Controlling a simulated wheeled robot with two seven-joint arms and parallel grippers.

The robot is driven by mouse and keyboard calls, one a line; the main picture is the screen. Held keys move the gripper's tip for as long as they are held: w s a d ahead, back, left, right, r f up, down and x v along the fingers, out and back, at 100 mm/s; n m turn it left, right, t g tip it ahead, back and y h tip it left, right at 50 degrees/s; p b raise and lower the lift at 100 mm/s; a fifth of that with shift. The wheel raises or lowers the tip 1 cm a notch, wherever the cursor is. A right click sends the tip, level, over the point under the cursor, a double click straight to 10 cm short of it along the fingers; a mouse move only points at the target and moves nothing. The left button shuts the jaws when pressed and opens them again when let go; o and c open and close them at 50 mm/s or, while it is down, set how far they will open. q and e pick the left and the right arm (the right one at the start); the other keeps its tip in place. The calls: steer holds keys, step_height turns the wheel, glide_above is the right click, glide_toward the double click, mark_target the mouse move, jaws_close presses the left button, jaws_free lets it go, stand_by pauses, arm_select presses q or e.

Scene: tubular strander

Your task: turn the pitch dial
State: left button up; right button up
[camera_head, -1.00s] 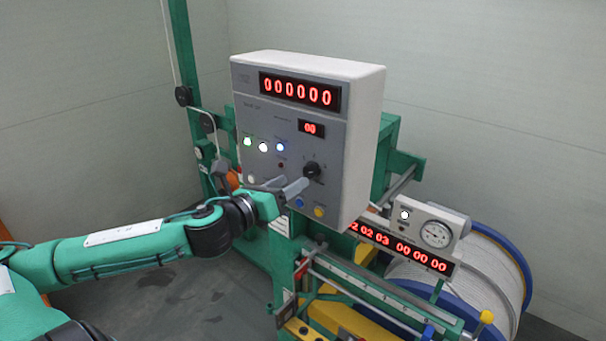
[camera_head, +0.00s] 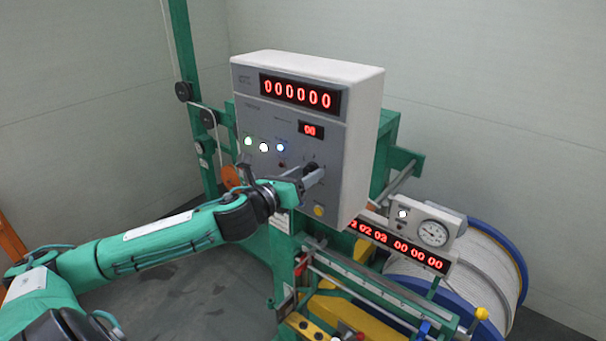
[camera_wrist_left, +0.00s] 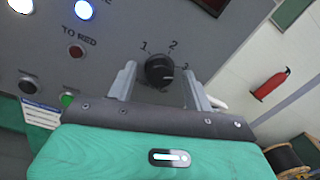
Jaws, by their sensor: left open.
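The pitch dial is a black round knob (camera_wrist_left: 159,70) with the marks 1, 2 and 3 around it on the grey front of the control box (camera_head: 285,130). In the head view the dial (camera_head: 311,168) is partly hidden by my gripper. My left gripper (camera_head: 314,178) is at the panel, and its fingers lie around the dial. In the left wrist view the open fingers (camera_wrist_left: 158,88) stand on both sides of the knob with a gap on each side. My right gripper is not in view.
The panel has lit buttons (camera_head: 263,147), a yellow button (camera_head: 319,211) and red displays (camera_head: 300,93). A gauge box (camera_head: 428,228) and cable reel (camera_head: 487,265) stand to the right. A green post (camera_head: 186,80) rises at the left.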

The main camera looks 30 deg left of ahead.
arm_select(q)
steer(key=c, duration=1)
steer(key=shift+o, duration=0.2)
steer(key=shift+n, duration=0.3)
steer(key=n, duration=0.5)
steer(key=shift+n, duration=0.3)
steer(key=n, duration=0.5)
steer(key=shift+n, duration=0.4)
